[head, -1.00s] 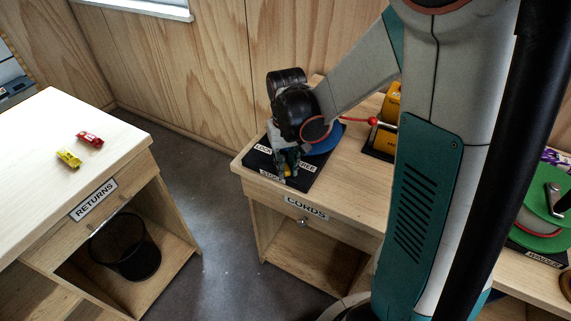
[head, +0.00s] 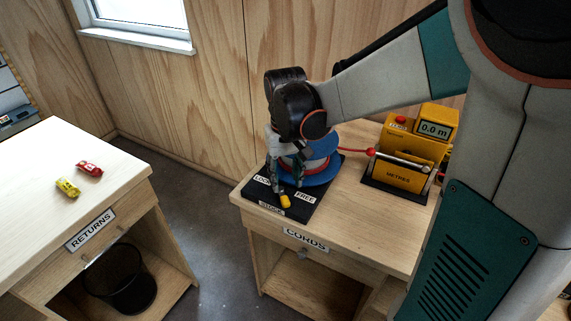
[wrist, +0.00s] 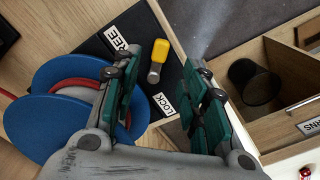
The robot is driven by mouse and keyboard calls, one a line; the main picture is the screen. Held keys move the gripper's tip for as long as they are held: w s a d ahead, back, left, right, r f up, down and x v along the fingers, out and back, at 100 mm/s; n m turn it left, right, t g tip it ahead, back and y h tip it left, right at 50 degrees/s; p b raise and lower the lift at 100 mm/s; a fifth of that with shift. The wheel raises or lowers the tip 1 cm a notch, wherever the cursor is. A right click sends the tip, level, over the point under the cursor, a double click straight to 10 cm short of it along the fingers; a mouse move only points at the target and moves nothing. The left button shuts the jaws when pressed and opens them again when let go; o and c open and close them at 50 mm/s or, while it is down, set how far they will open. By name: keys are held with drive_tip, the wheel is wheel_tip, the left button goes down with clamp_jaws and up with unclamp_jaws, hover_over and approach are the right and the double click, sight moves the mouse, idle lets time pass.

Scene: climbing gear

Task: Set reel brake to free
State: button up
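The reel is a blue spool (head: 322,171) wound with red cord, on a black base (head: 299,212) at the desk's left end. The brake lever (head: 285,201) has a yellow grip on a metal shank and points toward the front, between the LOCK label (head: 263,181) and the FREE label (head: 306,197). In the wrist view the lever (wrist: 159,53) lies beyond the fingertips, with FREE (wrist: 116,38) and LOCK (wrist: 163,104) either side. My gripper (wrist: 163,92) is open and empty, its fingers apart above the base beside the spool. Whether they touch the lever is unclear.
A yellow meter (head: 412,145) reading 0.0 m stands right of the reel, joined by red cord. The CORDS desk (head: 370,225) has bare top in front. The RETURNS desk (head: 115,165) at left holds red and yellow items; a black bin (head: 127,280) is below.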

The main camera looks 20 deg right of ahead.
drive_tip(key=shift+r, duration=2.2)
drive_tip(key=s+a+r+t, duration=0.2)
drive_tip(key=s+t, duration=0.1)
drive_tip(key=s, duration=0.3)
drive_tip(key=s+a+r+n+t, duration=0.1)
drive_tip(key=s+a+t, duration=0.1)
drive_tip(key=s+t, duration=0.2)
drive_tip(key=shift+s+a+r+n, duration=0.3)
drive_tip(key=shift+s+a+r, duration=0.1)
drive_tip(key=shift+s, duration=1.2)
drive_tip(key=shift+d, duration=0.1)
